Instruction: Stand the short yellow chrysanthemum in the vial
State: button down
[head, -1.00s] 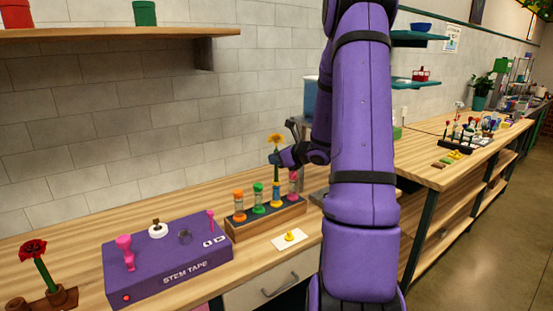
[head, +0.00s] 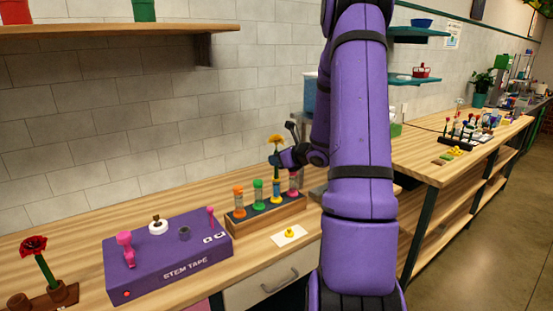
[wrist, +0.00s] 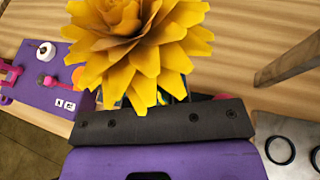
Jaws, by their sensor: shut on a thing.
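The yellow chrysanthemum (head: 276,142) is upright in my gripper (head: 276,159), above the vial rack (head: 268,216). Its bloom (wrist: 138,42) fills the upper middle of the wrist view and hides the fingertips and the stem. The rack holds a row of vials: orange (head: 239,203), green (head: 258,195), yellow (head: 276,191) and pink (head: 293,184). The flower is directly over the yellow vial in the head view. I cannot tell whether the stem's lower end is inside that vial.
The purple stem tape box (head: 168,256) stands left of the rack. A white card (head: 289,237) with a yellow piece lies in front of the rack. A red flower (head: 36,250) stands in a brown holder at the far left. The counter behind the rack is clear.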

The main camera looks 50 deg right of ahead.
jog(key=shift+c, duration=2.4)
grip_release()
jog(key=v, duration=0.9)
